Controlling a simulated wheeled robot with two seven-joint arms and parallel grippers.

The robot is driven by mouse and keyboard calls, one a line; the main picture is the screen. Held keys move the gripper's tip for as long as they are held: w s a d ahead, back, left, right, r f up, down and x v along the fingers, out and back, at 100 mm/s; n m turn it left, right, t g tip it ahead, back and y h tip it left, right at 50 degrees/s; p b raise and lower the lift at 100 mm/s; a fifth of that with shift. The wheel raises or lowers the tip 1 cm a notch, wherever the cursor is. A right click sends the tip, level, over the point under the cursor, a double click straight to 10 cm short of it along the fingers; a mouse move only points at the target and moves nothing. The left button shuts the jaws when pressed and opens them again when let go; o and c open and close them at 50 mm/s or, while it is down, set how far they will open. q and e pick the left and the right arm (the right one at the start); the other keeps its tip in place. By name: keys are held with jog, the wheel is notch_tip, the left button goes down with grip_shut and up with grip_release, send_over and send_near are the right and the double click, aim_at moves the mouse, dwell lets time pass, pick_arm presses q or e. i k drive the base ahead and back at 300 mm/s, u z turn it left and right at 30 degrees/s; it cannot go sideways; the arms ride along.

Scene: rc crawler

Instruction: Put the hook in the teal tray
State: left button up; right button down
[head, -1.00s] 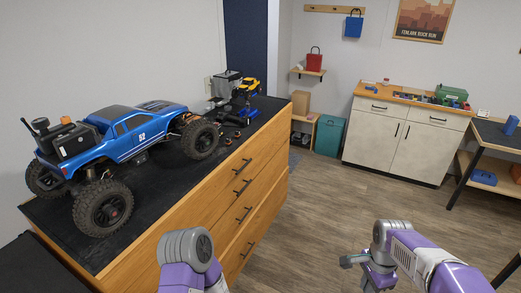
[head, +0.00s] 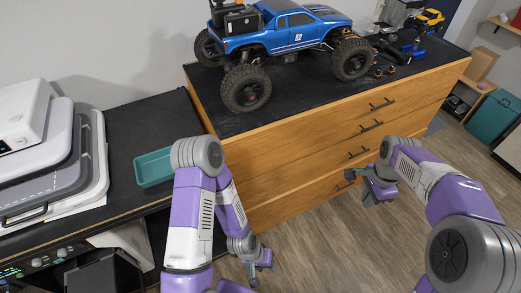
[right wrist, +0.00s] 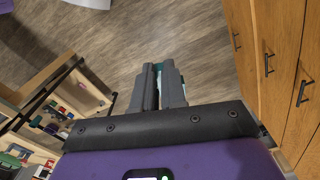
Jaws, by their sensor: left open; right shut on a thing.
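The teal tray (head: 153,168) lies on the dark desk at the left in the head view, and the part of it that shows looks empty. My left gripper (head: 262,264) is open and low, in front of the drawers and right of the tray. My right gripper (head: 374,193) is over the floor beside the drawers, far to the right of the tray. In the right wrist view its fingers (right wrist: 160,88) are close together on a small thing. A little pale blue and teal shows there. I cannot make out its shape or tell surely that it is the hook.
A wooden drawer cabinet (head: 300,160) stands between my right gripper and the tray's desk. A blue truck (head: 285,40) stands on it. A printer-like machine (head: 50,150) is left of the tray. Floor (head: 330,240) between my arms is clear.

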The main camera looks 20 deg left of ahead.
aim_at(163, 168)
jog(key=u, duration=1.8)
